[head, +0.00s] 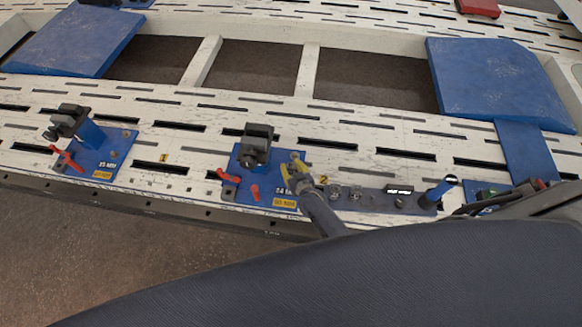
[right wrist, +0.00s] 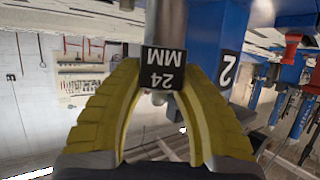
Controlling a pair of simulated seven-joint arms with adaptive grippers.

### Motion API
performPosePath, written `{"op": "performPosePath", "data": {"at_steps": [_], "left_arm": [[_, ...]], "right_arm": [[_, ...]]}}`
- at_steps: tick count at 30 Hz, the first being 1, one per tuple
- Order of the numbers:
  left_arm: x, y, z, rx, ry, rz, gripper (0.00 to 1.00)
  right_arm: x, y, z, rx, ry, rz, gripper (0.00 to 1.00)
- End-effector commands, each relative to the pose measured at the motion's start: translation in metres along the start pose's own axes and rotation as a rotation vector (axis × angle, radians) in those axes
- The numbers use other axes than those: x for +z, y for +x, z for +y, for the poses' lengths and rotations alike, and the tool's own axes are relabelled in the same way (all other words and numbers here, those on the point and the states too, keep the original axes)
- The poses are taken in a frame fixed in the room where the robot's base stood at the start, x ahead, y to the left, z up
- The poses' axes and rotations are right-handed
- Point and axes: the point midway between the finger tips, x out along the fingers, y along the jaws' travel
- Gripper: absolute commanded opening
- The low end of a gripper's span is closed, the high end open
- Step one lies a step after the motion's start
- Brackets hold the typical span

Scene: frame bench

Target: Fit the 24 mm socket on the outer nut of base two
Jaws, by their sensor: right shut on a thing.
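Base two is a blue plate (head: 243,190) with a dark clamp block (head: 257,140), red levers and a 24 MM label, near the middle of the bench's front edge. My right gripper (head: 292,165) is at the right side of this plate. In the right wrist view, its yellow fingers (right wrist: 160,82) are shut on a grey cylindrical socket (right wrist: 198,35). A black 24 MM tag (right wrist: 163,69) shows upside down between the fingertips. A blue post with a 2 tag (right wrist: 228,68) stands close beside the socket. I cannot make out the outer nut or whether the socket touches it. My left gripper is not in view.
A similar blue base (head: 100,160) with a 25 MM label stands to the left. Blue ramps (head: 490,78) rest at the back.

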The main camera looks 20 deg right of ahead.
Motion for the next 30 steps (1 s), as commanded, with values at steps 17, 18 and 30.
{"op": "performPosePath", "data": {"at_steps": [17,18,30], "left_arm": [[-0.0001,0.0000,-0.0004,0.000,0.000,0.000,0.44],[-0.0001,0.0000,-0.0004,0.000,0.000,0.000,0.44],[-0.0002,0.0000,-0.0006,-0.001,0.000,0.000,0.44]], "right_arm": [[-0.0007,0.0003,0.0000,0.000,0.000,0.001,0.00],[-0.0007,0.0003,0.0000,0.000,0.000,0.001,0.00],[0.0055,0.0031,-0.0004,0.000,0.000,0.001,0.00]]}}
